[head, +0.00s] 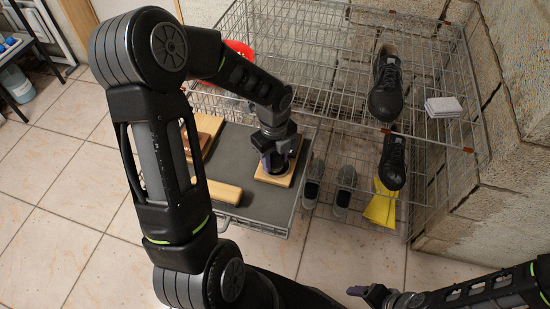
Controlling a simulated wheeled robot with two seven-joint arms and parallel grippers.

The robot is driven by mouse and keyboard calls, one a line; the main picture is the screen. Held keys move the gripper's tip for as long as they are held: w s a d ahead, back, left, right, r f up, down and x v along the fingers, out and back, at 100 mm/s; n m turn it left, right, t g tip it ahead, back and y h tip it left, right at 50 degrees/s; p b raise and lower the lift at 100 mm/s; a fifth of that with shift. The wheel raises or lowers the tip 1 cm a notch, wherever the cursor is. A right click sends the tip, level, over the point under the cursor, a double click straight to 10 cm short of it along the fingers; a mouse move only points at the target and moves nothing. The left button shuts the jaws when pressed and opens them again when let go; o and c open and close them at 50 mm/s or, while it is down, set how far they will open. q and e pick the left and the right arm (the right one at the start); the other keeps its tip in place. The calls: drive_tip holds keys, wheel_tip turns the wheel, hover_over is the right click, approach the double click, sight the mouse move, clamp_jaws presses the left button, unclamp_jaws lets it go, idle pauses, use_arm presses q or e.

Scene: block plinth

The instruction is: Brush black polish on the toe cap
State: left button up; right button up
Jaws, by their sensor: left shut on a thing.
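A black shoe (386,98) sits on the top wire shelf with its toe toward me. A second black shoe (392,165) shows lower down in the rack. My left gripper (274,166), with purplish fingers, points down over a small wooden board (280,176) on the dark grey tray. It is shut on a small dark thing, mostly hidden by the fingers; I cannot tell whether it is a brush or a polish tin. My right gripper (362,291) is at the bottom edge, far from the shoes; its jaw opening is unclear.
The grey tray (240,170) also bears several wooden blocks (224,192). Grey shoes (344,185) and yellow cloth or gloves (381,206) are low in the wire rack (440,190). White cards (443,106) lie right of the top shoe. A stone wall closes the right side.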

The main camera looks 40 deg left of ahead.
use_arm(q)
drive_tip(key=shift+f+b, duration=0.35)
drive_tip(key=shift+f, duration=0.3)
idle(1.7)
wheel_tip(320, 180, up, 7)
drive_tip(key=p, duration=0.7)
idle(1.0)
